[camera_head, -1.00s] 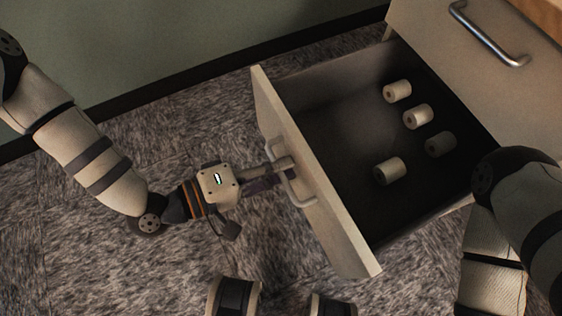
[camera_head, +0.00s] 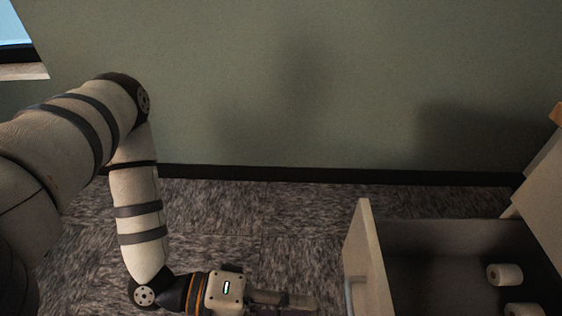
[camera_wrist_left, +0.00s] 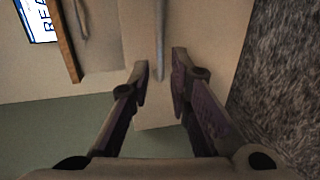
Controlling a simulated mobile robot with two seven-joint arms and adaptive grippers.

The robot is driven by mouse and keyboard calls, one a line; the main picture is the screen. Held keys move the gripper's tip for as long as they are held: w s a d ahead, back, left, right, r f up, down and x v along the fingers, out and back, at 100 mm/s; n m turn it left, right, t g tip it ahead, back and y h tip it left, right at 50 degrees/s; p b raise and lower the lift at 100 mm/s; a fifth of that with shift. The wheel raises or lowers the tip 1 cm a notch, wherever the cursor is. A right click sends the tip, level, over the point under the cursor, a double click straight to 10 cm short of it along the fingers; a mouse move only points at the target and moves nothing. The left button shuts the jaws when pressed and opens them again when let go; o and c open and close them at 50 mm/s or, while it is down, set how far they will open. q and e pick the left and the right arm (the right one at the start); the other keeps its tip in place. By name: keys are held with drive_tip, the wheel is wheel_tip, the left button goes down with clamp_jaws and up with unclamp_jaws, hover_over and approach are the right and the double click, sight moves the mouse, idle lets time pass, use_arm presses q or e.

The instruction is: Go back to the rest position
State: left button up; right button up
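My left gripper (camera_head: 290,303) is low in the head view, left of an open drawer (camera_head: 366,262). In the left wrist view my left gripper (camera_wrist_left: 160,78) is open and empty, with its two fingers spread. The drawer's metal handle (camera_wrist_left: 160,38) shows beyond and between the fingertips there. In the head view the handle (camera_head: 350,292) is partly cut off by the bottom edge, with a small gap between it and the fingertips. My right gripper is in neither current view.
The drawer sticks out from its cabinet (camera_head: 545,190) at the right. Pale rollers (camera_head: 504,274) lie inside it. A green wall (camera_head: 320,90) with a dark baseboard stands behind. Grey carpet (camera_head: 260,215) is clear between my left arm and the drawer.

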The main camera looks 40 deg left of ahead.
use_arm(q)
drive_tip(key=v, duration=0.2)
drive_tip(key=shift+s+a+r, duration=0.1)
drive_tip(key=shift+s+a, duration=0.2)
